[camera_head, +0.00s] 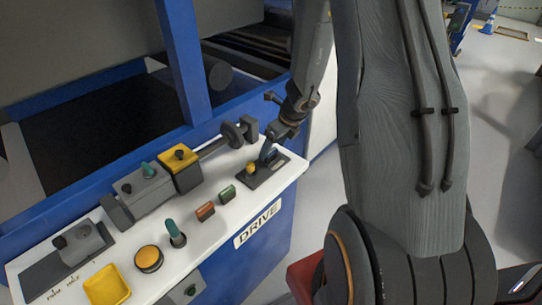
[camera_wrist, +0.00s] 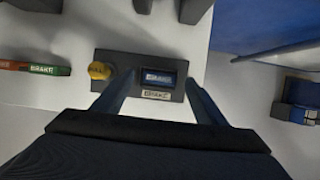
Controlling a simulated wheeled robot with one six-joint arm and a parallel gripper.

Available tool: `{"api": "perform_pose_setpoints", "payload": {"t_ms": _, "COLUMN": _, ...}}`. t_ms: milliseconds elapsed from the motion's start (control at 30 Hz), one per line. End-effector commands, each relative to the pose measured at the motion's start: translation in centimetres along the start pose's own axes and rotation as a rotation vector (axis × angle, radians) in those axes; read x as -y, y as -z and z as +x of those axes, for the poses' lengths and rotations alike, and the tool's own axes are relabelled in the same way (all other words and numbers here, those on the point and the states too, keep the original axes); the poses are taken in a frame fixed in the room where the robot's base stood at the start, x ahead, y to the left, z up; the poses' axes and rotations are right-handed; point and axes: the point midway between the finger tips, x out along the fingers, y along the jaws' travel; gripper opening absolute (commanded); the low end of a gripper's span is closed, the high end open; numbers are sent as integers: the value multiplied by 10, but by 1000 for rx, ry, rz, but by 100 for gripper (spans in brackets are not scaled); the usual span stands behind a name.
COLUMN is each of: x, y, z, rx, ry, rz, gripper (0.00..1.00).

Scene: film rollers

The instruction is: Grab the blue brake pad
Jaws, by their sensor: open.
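The blue brake pad (camera_wrist: 160,78) sits in a dark rectangular holder (camera_wrist: 113,65) with a yellow knob (camera_wrist: 98,71) on its left and a label on its front edge. In the head view the pad (camera_head: 269,153) shows small and dark blue on the holder (camera_head: 258,178), near the right end of the white console top. My gripper (camera_wrist: 158,84) is open, with one finger on each side of the pad in the wrist view. In the head view my gripper (camera_head: 279,139) is just above the holder. Whether the fingers touch anything I cannot tell.
A red block (camera_head: 205,211) and a green block (camera_head: 227,193) lie left of the holder on the white console top (camera_head: 215,230). A dark roller handle (camera_head: 238,132) stands close behind. A teal-topped lever (camera_head: 173,233) and yellow button (camera_head: 148,259) are further left.

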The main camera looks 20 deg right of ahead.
Motion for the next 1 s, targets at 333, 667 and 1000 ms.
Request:
{"api": "perform_pose_setpoints", "payload": {"t_ms": 333, "x": -1, "y": 0, "z": 18, "rx": 0, "ry": 0, "rz": -2, "gripper": 66}}
{"api": "perform_pose_setpoints", "payload": {"t_ms": 667, "x": -1, "y": 0, "z": 18, "rx": 0, "ry": 0, "rz": -3, "gripper": 23}}
{"api": "perform_pose_setpoints", "payload": {"t_ms": 1000, "x": 0, "y": -1, "z": 15, "rx": 1, "ry": 0, "rz": -3, "gripper": 18}}
